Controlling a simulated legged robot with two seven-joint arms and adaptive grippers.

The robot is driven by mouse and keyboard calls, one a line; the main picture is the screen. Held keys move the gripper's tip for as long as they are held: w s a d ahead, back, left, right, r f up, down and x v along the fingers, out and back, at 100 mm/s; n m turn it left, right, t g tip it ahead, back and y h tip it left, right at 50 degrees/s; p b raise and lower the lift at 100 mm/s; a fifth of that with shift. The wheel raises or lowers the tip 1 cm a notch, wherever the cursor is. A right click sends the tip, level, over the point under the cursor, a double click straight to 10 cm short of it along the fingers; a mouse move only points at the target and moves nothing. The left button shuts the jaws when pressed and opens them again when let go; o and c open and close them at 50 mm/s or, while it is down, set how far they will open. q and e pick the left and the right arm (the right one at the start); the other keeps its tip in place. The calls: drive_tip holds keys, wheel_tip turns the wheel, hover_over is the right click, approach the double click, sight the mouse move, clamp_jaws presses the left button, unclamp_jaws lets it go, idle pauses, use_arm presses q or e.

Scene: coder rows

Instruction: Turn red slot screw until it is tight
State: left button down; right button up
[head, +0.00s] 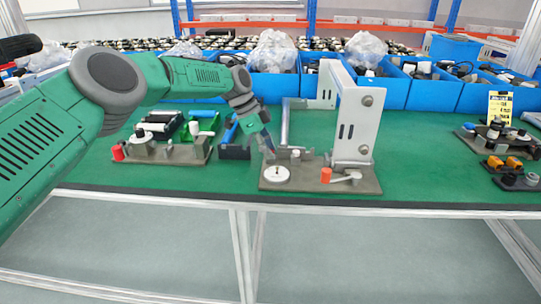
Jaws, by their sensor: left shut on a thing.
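My left gripper (268,147) comes down from the upper left over the left part of a grey fixture plate (308,183). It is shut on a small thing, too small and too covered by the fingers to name. The tips are just above and behind a white round disc (276,175) on the plate. A red cylindrical piece (326,175) stands at the plate's front right, beside a light lever. A red piece (117,152) also stands on the left fixture. No screw slot can be made out on either. My right gripper is not in view.
A tall white bracket (360,125) rises from the plate's right side. Another fixture (165,153) stands at left, with more parts at far right. Blue bins (433,93) line the back. Green table (425,170) is clear right of the plate.

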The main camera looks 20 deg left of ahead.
use_arm(q)
drive_tip(key=shift+d+m+g+b, duration=0.2)
drive_tip(key=shift+m+g+b, duration=0.4)
drive_tip(key=shift+m, duration=0.7)
drive_tip(key=c, duration=1.6)
unclamp_jaws()
drive_tip(key=shift+o, duration=0.2)
drive_tip(key=shift+w, duration=0.1)
drive_tip(key=shift+r, duration=0.1)
